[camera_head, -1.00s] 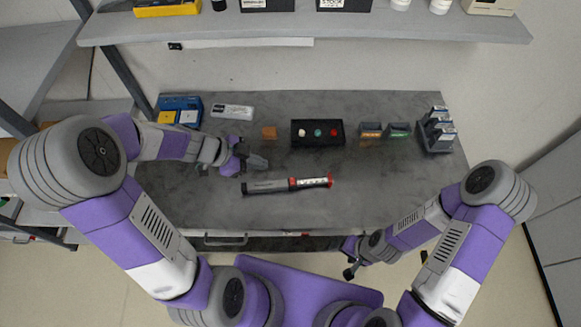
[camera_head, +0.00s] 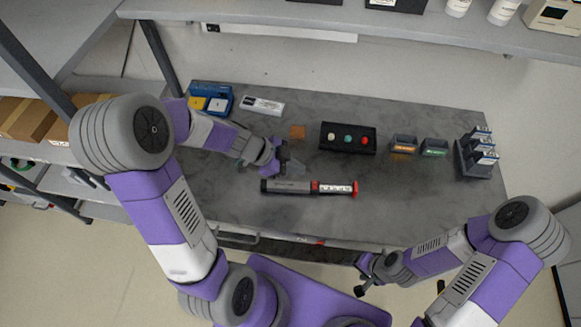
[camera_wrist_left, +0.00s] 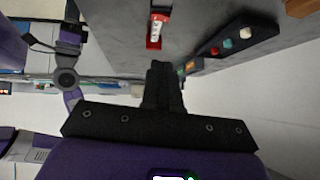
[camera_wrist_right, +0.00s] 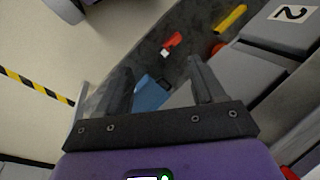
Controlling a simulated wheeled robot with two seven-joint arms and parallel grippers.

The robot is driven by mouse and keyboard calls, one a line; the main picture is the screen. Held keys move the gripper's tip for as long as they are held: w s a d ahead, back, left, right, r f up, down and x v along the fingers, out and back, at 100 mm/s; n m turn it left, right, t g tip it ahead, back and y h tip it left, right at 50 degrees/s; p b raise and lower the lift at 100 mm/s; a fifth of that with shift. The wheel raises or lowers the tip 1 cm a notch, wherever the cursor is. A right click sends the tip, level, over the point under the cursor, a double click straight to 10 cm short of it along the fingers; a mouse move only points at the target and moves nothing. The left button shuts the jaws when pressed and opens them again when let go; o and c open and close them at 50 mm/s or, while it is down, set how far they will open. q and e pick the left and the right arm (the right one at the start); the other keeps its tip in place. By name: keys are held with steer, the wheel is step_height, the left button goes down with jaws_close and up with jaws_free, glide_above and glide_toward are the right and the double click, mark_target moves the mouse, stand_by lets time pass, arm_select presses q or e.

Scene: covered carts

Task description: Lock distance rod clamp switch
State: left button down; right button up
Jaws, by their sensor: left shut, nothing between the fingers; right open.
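The distance rod (camera_head: 288,186) lies on the grey table, a dark cylinder with a red and white section and a red right end (camera_head: 355,188). Its red and white part (camera_wrist_left: 156,27) also shows at the top of the left wrist view. I cannot make out the clamp switch itself. My right gripper (camera_head: 362,284) is open and empty, low in front of the table's front edge.
Behind the rod stand a black tray with coloured knobs (camera_head: 347,150), an orange block (camera_head: 298,131), small bins (camera_head: 404,143), a blue box (camera_head: 211,97) and a rack (camera_head: 477,157). A shelf (camera_head: 300,20) overhangs the back. The table's front right is clear.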

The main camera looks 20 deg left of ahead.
arm_select(q)
steer(key=b, duration=0.3)
glide_above(315, 185)
steer(key=a, duration=0.2)
steer(key=f, duration=0.4)
steer(key=shift+s+d+f, duration=0.15)
steer(key=shift+s+f, duration=0.2)
steer(key=shift+f, duration=0.05)
step_height(315, 185, down, 2)
steer(key=shift+w+b, duration=0.1)
steer(key=shift+b, duration=0.55)
steer(key=shift+w+a+f+b, duration=0.1)
steer(key=shift+a+f+b, duration=0.1)
steer(key=shift+f+b, duration=0.3)
arm_select(e)
steer(key=shift+f, duration=2.85)
